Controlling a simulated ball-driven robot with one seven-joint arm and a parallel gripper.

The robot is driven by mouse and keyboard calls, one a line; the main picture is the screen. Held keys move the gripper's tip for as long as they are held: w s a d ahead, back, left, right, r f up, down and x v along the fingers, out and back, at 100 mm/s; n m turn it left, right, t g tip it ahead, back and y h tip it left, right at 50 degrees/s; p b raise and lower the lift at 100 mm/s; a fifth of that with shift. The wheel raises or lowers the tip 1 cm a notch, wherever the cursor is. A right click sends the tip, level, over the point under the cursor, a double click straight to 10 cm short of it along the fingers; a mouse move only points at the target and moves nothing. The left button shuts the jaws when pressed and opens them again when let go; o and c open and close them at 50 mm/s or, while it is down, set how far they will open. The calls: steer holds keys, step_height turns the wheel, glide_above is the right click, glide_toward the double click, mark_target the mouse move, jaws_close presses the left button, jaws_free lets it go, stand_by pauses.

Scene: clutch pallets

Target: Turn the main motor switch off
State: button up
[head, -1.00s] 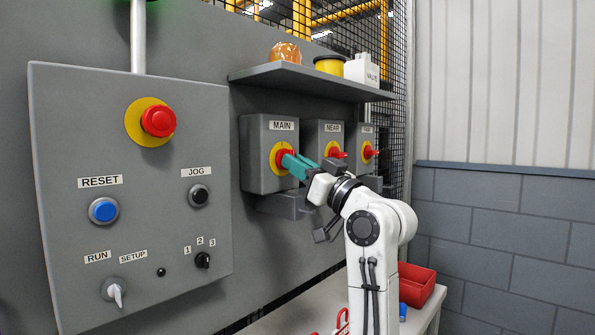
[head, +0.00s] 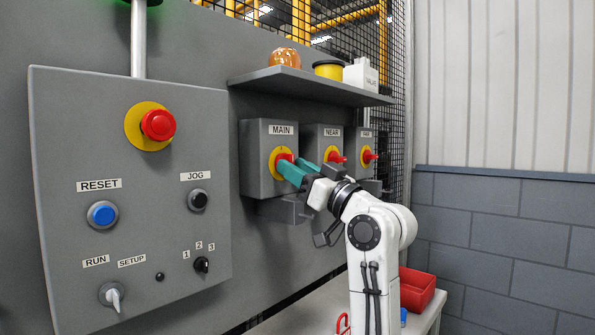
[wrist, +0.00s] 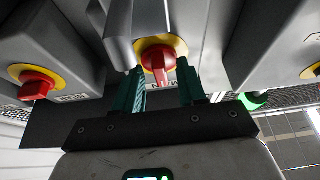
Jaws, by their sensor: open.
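The main motor switch is a red rotary handle (head: 283,156) on a yellow disc (head: 278,167), on a grey box labelled MAIN (head: 256,183). My gripper (head: 294,170) is at this switch, its two teal fingers pointing at the box. In the wrist view the red handle (wrist: 158,66) stands between the tips of my open gripper (wrist: 165,84), with a gap visible on each side. In the head view the fingers partly hide the handle.
A shelf (head: 310,85) overhangs the boxes. A control panel (head: 140,215) with buttons is at left.

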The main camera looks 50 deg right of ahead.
steer(key=b+v, duration=0.1)
steer(key=v, duration=0.9)
steer(key=shift+s+f, duration=0.2)
steer(key=shift+s, duration=0.15)
stand_by(0.3)
